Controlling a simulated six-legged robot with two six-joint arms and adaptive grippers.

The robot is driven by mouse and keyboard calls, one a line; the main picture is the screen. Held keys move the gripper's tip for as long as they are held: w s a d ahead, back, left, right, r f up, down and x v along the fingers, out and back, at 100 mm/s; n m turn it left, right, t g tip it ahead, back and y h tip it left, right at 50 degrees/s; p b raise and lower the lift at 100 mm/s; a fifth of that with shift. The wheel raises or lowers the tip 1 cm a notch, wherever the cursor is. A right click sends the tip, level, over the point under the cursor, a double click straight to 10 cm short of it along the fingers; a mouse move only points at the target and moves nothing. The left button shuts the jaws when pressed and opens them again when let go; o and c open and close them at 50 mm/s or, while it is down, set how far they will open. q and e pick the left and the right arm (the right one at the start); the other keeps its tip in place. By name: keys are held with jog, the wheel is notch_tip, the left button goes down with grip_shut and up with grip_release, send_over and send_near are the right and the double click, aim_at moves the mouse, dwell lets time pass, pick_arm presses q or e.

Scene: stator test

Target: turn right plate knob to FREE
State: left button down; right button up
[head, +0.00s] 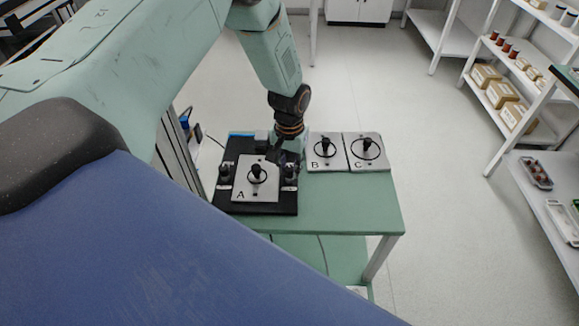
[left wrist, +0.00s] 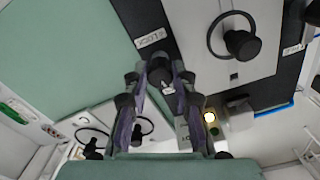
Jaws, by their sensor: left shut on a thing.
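Plate A (head: 243,189), a light grey plate with a black ring and a central black knob, lies on a black fixture (head: 290,208). The left plate knob (head: 224,172) stands at the plate's left side. The right plate knob (head: 291,172) stands at its right side, partly under my left gripper (head: 283,156). In the left wrist view, my left gripper (left wrist: 169,82) is shut on the dark right plate knob (left wrist: 181,70). A small white label (left wrist: 151,38) lies beside the knob; its lettering is too small to read surely. My right gripper is not in view.
Plates B (head: 317,162) and C (head: 358,161) lie on the green table (head: 345,205) to the right of the fixture. Shelves with boxes (head: 502,95) stand far right.

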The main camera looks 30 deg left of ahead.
aim_at(290, 169)
pick_arm(q)
jog(key=shift+m, duration=1.2)
jog(key=shift+w, duration=0.1)
jog(key=c, duration=1.1)
grip_release()
notch_tip(290, 169, up, 12)
jog(key=shift+f, duration=0.1)
